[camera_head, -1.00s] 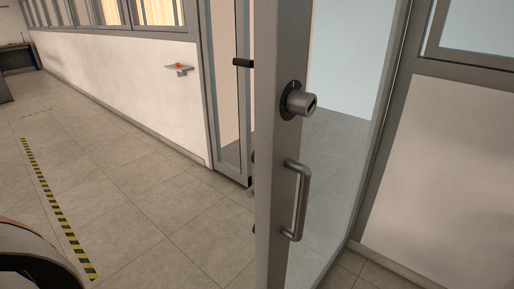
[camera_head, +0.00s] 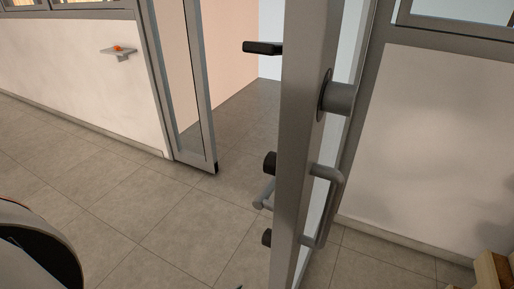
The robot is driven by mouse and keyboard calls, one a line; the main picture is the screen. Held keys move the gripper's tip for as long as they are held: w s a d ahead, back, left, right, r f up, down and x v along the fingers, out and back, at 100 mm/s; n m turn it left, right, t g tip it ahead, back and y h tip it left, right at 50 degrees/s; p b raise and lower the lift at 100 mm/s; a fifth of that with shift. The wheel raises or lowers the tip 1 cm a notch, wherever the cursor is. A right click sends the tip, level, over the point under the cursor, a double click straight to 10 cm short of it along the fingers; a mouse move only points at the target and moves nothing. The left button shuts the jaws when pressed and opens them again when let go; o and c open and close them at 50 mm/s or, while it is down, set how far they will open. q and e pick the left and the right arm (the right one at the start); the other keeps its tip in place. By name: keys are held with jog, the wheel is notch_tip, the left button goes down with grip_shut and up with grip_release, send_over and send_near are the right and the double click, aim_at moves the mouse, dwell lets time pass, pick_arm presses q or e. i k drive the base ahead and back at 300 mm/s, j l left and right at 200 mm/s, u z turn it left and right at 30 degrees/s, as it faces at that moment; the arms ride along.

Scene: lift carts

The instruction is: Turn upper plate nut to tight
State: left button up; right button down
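No plate or nut that I can identify is in view. A grey-framed door (camera_head: 300,130) stands open close in front of me, seen nearly edge-on. It has a round metal lock cylinder (camera_head: 341,98), a bar handle (camera_head: 330,205) and dark fittings on its other side. A small orange object (camera_head: 118,48) lies on a wall shelf (camera_head: 117,54) at the upper left; it is too small to make out. Neither of my grippers is in view. A rounded white and black part of my own body shows at the lower left.
A doorway with pinkish and pale blue walls opens beyond the door. Clear tiled floor (camera_head: 100,190) lies to the left. A white wall panel (camera_head: 430,150) stands at the right. A light wooden item (camera_head: 494,270) shows at the lower right corner.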

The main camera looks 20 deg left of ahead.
aim_at(269, 164)
jog(key=j+z, duration=0.4)
jog(key=j, duration=0.55)
jog(key=k+j+z, duration=0.25)
jog(key=k+j, duration=0.15)
jog(key=j, duration=0.2)
